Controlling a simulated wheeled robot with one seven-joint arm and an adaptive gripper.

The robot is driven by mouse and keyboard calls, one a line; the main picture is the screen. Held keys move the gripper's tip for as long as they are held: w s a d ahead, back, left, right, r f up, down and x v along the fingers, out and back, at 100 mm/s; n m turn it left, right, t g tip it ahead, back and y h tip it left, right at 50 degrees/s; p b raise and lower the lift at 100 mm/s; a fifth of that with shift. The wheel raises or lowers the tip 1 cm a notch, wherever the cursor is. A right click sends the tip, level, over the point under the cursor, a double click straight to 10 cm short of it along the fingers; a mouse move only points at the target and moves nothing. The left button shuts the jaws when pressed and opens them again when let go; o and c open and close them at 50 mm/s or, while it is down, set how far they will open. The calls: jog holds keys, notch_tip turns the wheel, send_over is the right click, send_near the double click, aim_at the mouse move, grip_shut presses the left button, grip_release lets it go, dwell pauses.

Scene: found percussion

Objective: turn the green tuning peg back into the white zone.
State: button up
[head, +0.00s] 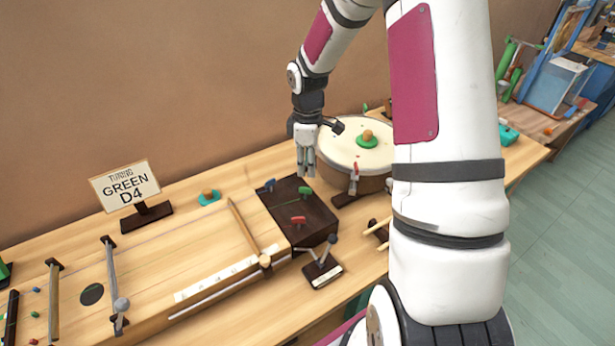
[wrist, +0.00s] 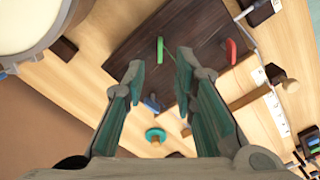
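The green tuning peg (head: 305,191) stands on the dark peg block (head: 322,226) at the right end of the wooden string instrument. In the wrist view the green peg (wrist: 160,50) appears upright in the picture, just beyond and between my fingertips. My gripper (head: 306,170) points down near the block's back edge; in the wrist view (wrist: 160,66) its fingers are apart with nothing between them. I cannot tell how high the tips are above the block. A blue peg (head: 270,185) and a red peg (head: 299,220) share the block. The white zone cannot be made out.
A drum (head: 345,150) stands close right of my gripper. A sign reading "TUNING GREEN D4" (head: 125,185) stands behind the instrument. A slanted wooden bar (head: 243,228) crosses the strings, and a small lever stand (head: 322,270) sits in front of the block.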

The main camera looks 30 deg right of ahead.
jog(key=shift+r, duration=2)
